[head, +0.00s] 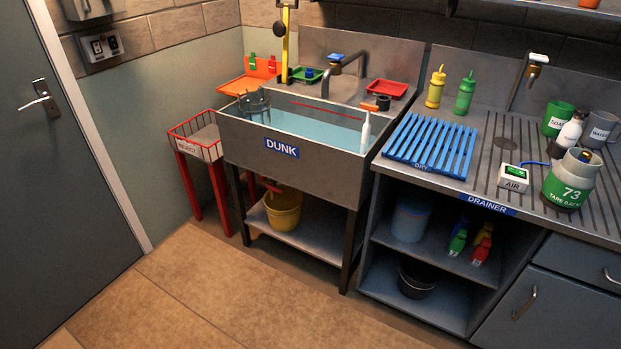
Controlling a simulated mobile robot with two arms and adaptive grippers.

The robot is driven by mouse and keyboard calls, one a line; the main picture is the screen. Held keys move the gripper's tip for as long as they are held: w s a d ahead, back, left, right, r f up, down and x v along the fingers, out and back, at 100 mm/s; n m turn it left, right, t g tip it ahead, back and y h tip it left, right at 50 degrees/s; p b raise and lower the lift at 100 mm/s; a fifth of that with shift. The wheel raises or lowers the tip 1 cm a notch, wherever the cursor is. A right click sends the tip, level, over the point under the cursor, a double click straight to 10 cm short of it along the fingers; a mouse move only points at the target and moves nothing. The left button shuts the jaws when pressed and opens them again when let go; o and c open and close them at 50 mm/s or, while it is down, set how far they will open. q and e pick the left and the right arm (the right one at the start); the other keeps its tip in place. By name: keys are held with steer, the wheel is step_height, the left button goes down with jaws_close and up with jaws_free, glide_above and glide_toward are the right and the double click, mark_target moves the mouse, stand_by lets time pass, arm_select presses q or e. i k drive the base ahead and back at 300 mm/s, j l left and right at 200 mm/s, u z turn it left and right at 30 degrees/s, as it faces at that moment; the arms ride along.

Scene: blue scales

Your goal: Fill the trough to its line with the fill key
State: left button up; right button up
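The trough (228,133) is a grey steel sink labelled DUNK, with light blue water (318,127) in it. A thin red line (325,109) runs along its inner back wall and appears a little above the water. A bent grey tap (352,60) stands behind the trough, with a blue-topped piece (336,57) at its upper left. An orange-handled piece (370,107) lies by a dark round fitting (383,102) at the right back rim. I cannot tell which piece is the fill key. Neither gripper is in view.
A wire basket (252,104) sits at the trough's left end; a white bottle (366,132) stands at its right rim. A blue rack (430,146), a green-labelled container (567,182) and cups occupy the drainer. A red-framed bin (199,139) stands left. The floor in front is clear.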

mark_target(336, 57)
steer(key=i+j, duration=0.4)
steer(key=i, duration=0.25)
steer(key=i+j, duration=0.4)
steer(key=i, duration=0.2)
steer(key=i+j+z, duration=0.1)
steer(key=i+j, duration=0.3)
steer(key=i, duration=0.25)
steer(key=i+j, duration=0.45)
steer(key=i, duration=0.15)
